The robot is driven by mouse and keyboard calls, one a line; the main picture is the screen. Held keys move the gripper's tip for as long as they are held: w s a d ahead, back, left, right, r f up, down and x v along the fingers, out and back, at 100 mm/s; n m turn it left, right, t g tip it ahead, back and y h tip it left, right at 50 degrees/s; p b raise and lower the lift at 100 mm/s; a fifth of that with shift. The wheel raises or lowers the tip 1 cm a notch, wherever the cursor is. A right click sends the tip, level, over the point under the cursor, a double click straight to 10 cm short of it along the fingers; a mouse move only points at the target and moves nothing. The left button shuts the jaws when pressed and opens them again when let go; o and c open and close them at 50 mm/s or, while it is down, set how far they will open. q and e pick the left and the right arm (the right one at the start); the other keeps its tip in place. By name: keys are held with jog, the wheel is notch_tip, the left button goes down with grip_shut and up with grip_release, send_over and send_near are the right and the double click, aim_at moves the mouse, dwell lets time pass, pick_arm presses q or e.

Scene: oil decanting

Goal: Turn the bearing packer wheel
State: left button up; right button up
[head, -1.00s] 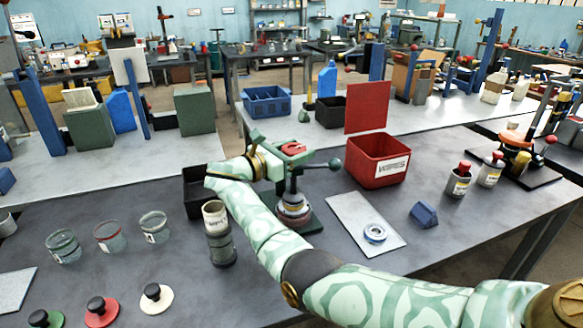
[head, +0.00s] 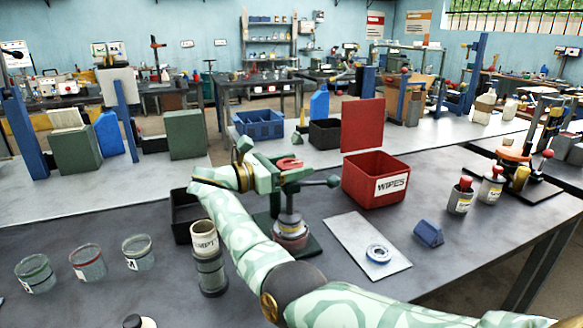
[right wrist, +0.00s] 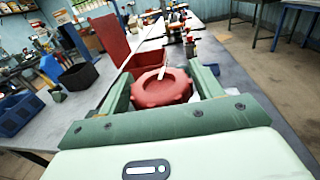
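The bearing packer (head: 291,228) stands on a dark green base on the workbench, with a red wheel (head: 290,163) on top. My right gripper (head: 292,172) is at the wheel, its arm rising from the lower right. In the right wrist view, the red wheel (right wrist: 160,90) with a pale mark lies between the green fingers of my right gripper (right wrist: 161,72). The left finger looks close against the rim; a narrow gap seems to show at the right. Firm contact on both sides cannot be told. My left gripper is out of view.
A red WIPES bin (head: 376,190) with raised lid stands right of the packer. A grey canister (head: 210,275) and a black bin (head: 183,219) stand left. A white sheet (head: 393,262) with a ring (head: 378,254) and a blue block (head: 428,233) lie at right.

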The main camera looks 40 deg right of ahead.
jog(key=shift+o, duration=0.6)
jog(key=shift+a+f, duration=0.1)
jog(key=shift+a, duration=0.3)
pick_arm(q)
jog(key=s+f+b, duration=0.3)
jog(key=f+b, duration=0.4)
jog(key=b, duration=0.1)
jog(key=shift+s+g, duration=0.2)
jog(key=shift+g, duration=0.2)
pick_arm(e)
jog(key=w+a, duration=0.2)
jog(key=a, duration=1.3)
jog(key=shift+a, duration=0.2)
